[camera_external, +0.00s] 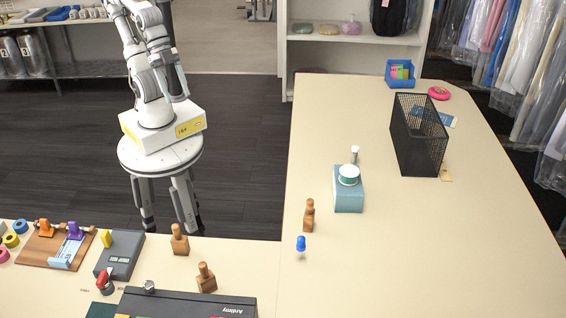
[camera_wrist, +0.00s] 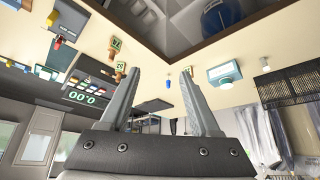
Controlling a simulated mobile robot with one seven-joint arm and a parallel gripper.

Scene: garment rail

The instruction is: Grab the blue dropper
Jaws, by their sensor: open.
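The blue dropper (camera_external: 301,243) is small, with a rounded blue top and a pale lower tip. It stands on the cream table near its left edge, close to the inner corner. In the wrist view the dropper (camera_wrist: 168,83) appears small and distant, seen between my fingers. My gripper (camera_wrist: 160,72) is open and empty, well away from the dropper. In the external view my arm is folded up above my base, on the floor left of the table.
Wooden stamps (camera_external: 309,214) stand just behind the dropper and on the left counter. A teal box (camera_external: 348,200) and a black mesh basket (camera_external: 418,150) are farther back. A dark case (camera_external: 186,304) lies at front left. The table right of the dropper is clear.

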